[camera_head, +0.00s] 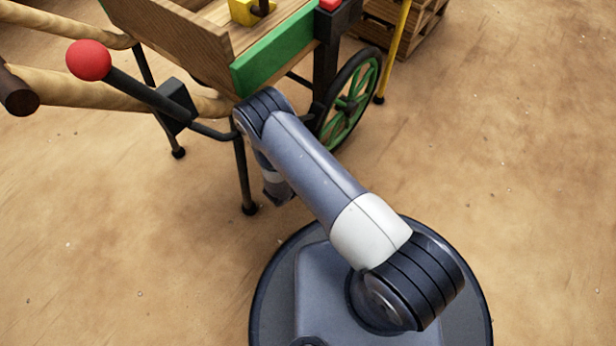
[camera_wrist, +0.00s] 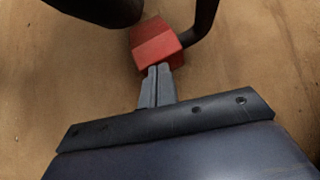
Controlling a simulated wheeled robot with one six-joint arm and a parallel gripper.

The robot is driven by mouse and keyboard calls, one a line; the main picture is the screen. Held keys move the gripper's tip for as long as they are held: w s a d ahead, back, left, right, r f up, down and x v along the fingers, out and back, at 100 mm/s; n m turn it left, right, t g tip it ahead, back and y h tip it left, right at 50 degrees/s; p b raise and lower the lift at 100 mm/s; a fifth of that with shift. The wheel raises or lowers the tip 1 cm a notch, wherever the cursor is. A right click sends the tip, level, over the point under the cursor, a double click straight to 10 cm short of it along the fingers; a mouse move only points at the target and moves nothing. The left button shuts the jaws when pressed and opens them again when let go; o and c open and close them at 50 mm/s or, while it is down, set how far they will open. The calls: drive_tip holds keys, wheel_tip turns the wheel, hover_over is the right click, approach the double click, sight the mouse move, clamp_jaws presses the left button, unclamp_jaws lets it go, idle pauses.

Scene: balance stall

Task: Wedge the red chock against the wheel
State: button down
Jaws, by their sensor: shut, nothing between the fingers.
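The red chock (camera_wrist: 154,44) is on the sandy ground in the wrist view, just ahead of my fingertips. My gripper (camera_wrist: 159,69) is shut and empty, its tips at the near face of the chock; I cannot tell if they touch it. A dark rounded shape (camera_wrist: 105,8) is at the upper left, apparently the tyre, close to the chock. The cart's wheel (camera_head: 347,103), with green spokes and a black tyre, shows in the head view beyond my arm. My arm hides the chock and the fingertips there.
A dark bent bar (camera_wrist: 203,22) meets the chock's right side. The wooden cart (camera_head: 185,40) with its green board (camera_head: 273,53) stands over the wheel. A red-knobbed lever (camera_head: 90,61) sticks out at left. A yellow post (camera_head: 397,45) and pallets stand behind. Ground at right is clear.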

drive_tip(key=shift+w+d, duration=0.9)
drive_tip(key=shift+w, duration=0.2)
